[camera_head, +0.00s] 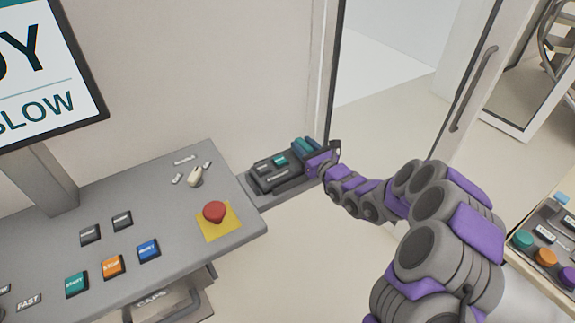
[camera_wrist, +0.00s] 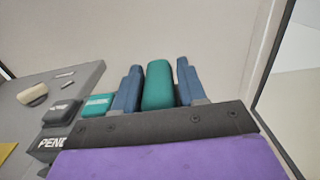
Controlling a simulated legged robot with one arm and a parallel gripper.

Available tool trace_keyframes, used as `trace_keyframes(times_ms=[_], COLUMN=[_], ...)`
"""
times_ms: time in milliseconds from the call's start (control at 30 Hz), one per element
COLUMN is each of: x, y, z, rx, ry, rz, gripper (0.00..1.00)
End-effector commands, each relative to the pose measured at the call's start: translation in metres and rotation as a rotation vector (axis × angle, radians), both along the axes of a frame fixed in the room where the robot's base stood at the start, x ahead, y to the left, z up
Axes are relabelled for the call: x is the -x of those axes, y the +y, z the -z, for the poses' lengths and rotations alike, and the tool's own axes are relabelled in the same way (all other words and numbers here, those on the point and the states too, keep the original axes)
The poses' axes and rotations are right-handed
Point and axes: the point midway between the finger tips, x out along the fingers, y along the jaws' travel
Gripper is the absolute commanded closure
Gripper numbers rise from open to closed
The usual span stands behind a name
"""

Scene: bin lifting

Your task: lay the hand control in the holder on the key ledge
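The hand control (camera_wrist: 158,86) shows a teal, rounded end between the two blue fingers of my gripper (camera_wrist: 158,90) in the wrist view. The fingers stand close against both its sides. In the head view, my gripper (camera_head: 310,150) is at the right end of the dark holder (camera_head: 272,180), low over the key ledge (camera_head: 290,193). The holder's label, partly readable as "PEND", shows in the wrist view (camera_wrist: 58,143). The underside of the hand control is hidden, so I cannot tell whether it rests fully in the holder.
The grey console (camera_head: 150,200) is left of the ledge, with a red stop button (camera_head: 214,211) on a yellow plate and several coloured keys. A glass door (camera_head: 470,80) is at the right. Another panel with round buttons (camera_head: 545,255) stands at the right edge.

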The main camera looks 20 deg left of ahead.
Motion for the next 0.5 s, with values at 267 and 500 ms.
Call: trace_keyframes(times_ms=[267, 500], x=[-0.0002, -0.0003], y=[0.0012, 0.0012], z=[0.0005, 0.0006], rx=[0.001, 0.001], ry=[0.001, 0.001], rz=[0.000, 0.000], gripper=[0.86, 1.00])
